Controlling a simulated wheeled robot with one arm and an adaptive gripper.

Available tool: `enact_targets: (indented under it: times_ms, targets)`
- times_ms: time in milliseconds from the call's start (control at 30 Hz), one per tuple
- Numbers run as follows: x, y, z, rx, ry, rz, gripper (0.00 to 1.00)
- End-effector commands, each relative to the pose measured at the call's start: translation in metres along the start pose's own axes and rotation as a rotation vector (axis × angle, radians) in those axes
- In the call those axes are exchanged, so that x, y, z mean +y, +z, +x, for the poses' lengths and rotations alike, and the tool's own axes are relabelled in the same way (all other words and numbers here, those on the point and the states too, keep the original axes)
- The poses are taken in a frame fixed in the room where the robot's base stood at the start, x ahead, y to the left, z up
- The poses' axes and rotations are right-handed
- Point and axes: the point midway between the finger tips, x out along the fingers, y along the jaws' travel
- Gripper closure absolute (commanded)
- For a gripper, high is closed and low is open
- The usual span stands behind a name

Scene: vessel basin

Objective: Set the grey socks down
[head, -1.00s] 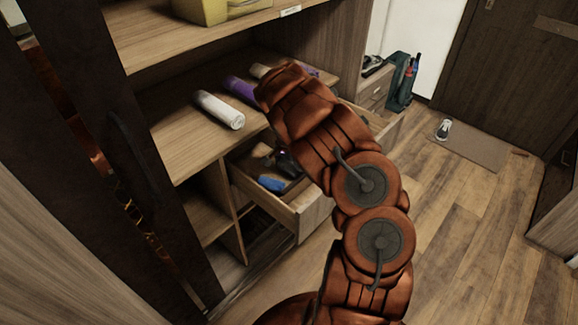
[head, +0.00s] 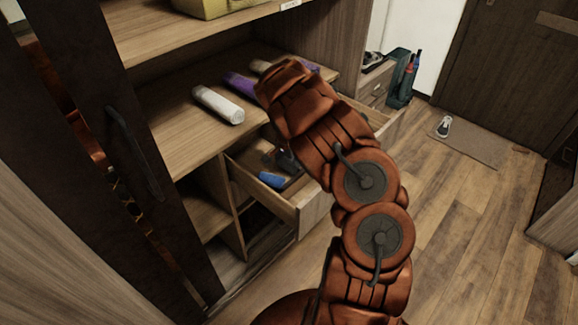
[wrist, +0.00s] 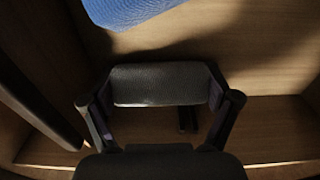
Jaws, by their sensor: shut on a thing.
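The grey socks (wrist: 160,84) are a dark grey roll, lying crosswise between my two fingers in the wrist view. My gripper (wrist: 160,100) is shut on the roll, with a finger pad at each end. In the head view my gripper (head: 279,158) is down inside the open drawer, and the socks cannot be made out there. The wooden drawer floor (wrist: 265,75) lies below the socks. I cannot tell whether the socks touch it.
A blue item (wrist: 125,10) lies in the drawer (head: 300,207) close to the socks; it also shows in the head view (head: 271,179). A white roll (head: 218,104) and a purple roll (head: 240,84) lie on the shelf above. The drawer walls stand close around my gripper.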

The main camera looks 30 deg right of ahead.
Motion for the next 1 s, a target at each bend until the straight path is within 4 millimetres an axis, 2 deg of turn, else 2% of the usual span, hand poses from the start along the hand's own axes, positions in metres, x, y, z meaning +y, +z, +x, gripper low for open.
enact_targets:
  times_ms: [33,67,167,500,633,767,1000]
  targets:
    - [0.0,0.0,0.001,0.0,0.0,0.0,0.42]
    - [0.0,0.0,0.001,0.0,0.0,0.0,0.11]
    - [0.0,0.0,0.001,0.0,0.0,0.0,0.0]
    - [0.0,0.0,0.0,0.001,0.0,0.0,0.0]
    - [-0.001,-0.001,-0.008,0.002,-0.001,0.0,0.0]
    - [-0.001,-0.001,-0.026,0.005,-0.003,-0.001,0.0]
    - [-0.001,-0.001,-0.073,0.004,-0.003,-0.001,0.0]
